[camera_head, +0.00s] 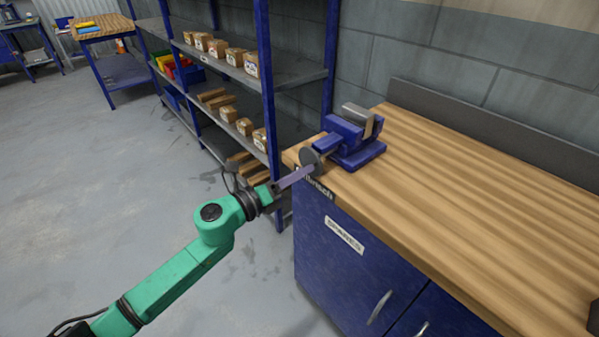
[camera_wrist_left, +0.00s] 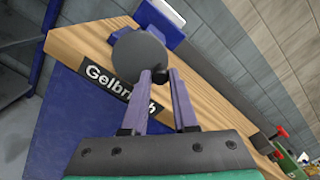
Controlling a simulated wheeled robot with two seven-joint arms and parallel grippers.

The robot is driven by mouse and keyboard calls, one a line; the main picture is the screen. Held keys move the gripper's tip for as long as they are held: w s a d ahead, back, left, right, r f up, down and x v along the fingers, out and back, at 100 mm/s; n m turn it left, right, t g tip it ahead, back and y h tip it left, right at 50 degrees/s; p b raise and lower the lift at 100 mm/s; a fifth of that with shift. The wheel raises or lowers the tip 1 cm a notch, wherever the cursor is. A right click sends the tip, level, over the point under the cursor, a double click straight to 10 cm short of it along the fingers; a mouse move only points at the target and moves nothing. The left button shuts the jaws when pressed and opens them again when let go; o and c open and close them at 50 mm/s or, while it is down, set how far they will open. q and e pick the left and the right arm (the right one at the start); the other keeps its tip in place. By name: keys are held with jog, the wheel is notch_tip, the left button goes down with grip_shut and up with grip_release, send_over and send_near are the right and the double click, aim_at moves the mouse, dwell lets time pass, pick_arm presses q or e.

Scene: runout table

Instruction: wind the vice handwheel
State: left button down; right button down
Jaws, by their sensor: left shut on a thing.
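The blue vice (camera_head: 352,138) is fixed at the left end of the wooden workbench in the head view; part of it shows in the left wrist view (camera_wrist_left: 158,15). Its handwheel, a dark grey disc (camera_head: 310,160), faces out past the bench edge and also shows in the left wrist view (camera_wrist_left: 139,57). My left gripper (camera_head: 302,171) reaches it from the front left. In the left wrist view its purple fingers (camera_wrist_left: 159,77) are shut on a small dark knob at the wheel's lower right rim. My right gripper is in neither view.
The wooden workbench (camera_head: 470,180) stands on a blue cabinet with metal handles. A blue shelf rack (camera_head: 262,70) with several small boxes stands close behind and left of the vice. Grey floor (camera_head: 110,170) at left is open.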

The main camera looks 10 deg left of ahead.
pick_arm(q)
jog(key=n+p, duration=0.2)
jog(key=n, duration=0.1)
jog(key=shift+w+a+r, duration=0.15)
jog(key=shift+r, duration=0.2)
jog(key=shift+w+a+r+n+p, duration=0.15)
jog(key=shift+r+n+p, duration=0.3)
jog(key=shift+n+p, duration=0.65)
jog(key=shift+a+n+p, duration=0.1)
jog(key=shift+n+p, duration=0.2)
jog(key=shift+n, duration=0.2)
jog(key=shift+w+f+n, duration=0.1)
jog(key=shift+f+n, duration=0.05)
jog(key=shift+n, duration=0.15)
